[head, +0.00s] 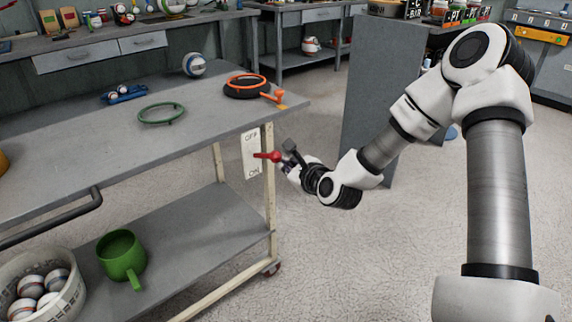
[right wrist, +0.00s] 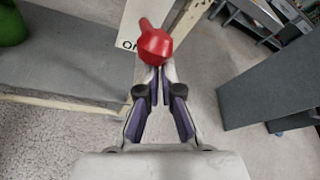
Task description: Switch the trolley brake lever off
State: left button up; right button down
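The trolley brake lever (head: 267,156) is red. It stands out level in front of a white plate (head: 250,146) on the trolley's corner post, between the word OFF above and ON below. My right gripper (head: 288,159) is at the lever's right, knob end. In the right wrist view the red knob (right wrist: 155,45) is just beyond the fingertips (right wrist: 160,75), which are close together with a thin gap. They look shut and seem to touch or nearly touch the knob; I see no clear grip. My left gripper is not in view.
The trolley top (head: 60,155) holds a green ring (head: 161,113), an orange ring (head: 245,82) and a ball (head: 194,64). A green mug (head: 121,256) is on the lower shelf. A grey panel (head: 372,110) stands behind my right arm. Floor right of the trolley is clear.

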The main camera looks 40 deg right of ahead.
jog(key=shift+w+r, duration=0.15)
jog(key=shift+r, duration=0.15)
notch_tip(320, 180, down, 4)
jog(key=d+f+b, duration=0.1)
jog(key=d+b, duration=0.1)
jog(key=b, duration=0.2)
jog(key=r+p+v, duration=0.1)
jog(key=p+v, duration=0.6)
jog(key=v, duration=0.3)
jog(key=shift+r, duration=0.3)
